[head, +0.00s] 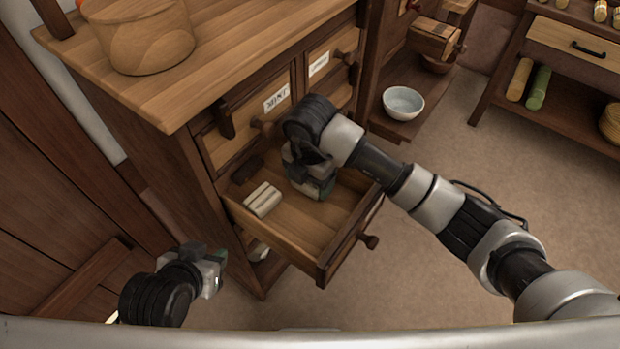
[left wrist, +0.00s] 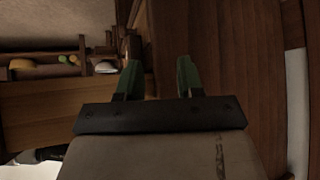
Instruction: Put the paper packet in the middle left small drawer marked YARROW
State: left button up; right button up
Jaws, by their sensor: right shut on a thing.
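An open small drawer (head: 290,242) juts from the wooden cabinet; its front faces away, so its marking is hidden. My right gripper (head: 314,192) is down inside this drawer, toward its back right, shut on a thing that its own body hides. I cannot make out the paper packet for sure. A pale ridged bundle (head: 262,199) lies in the drawer, left of the right gripper and apart from it. My left gripper (head: 218,262) is low, left of the drawer; in the left wrist view its green fingers (left wrist: 159,78) are apart with nothing between them.
A dark small object (head: 246,169) lies at the drawer's back left. Shut drawers, one marked MINT (head: 276,99), sit above. A round wooden box (head: 145,38) stands on the cabinet top. A pale bowl (head: 403,102) sits on a low shelf.

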jog(key=shift+f, duration=0.15)
jog(key=o, duration=0.9)
pick_arm(q)
jog(key=shift+w+r, duration=0.1)
jog(key=shift+w, duration=0.05)
pick_arm(e)
notch_tip(320, 180, up, 7)
jog(key=shift+r+p, duration=0.1)
jog(key=shift+p, duration=0.9)
pick_arm(q)
jog(key=s+a+g+y+p, duration=0.1)
jog(key=s+a+g, duration=0.1)
jog(key=s+g, duration=0.2)
jog(key=s+f, duration=0.1)
jog(key=s, duration=0.2)
jog(key=shift+a+g, duration=0.15)
jog(key=shift+g, duration=0.25)
pick_arm(e)
notch_tip(320, 180, up, 5)
jog(key=shift+r, duration=0.1)
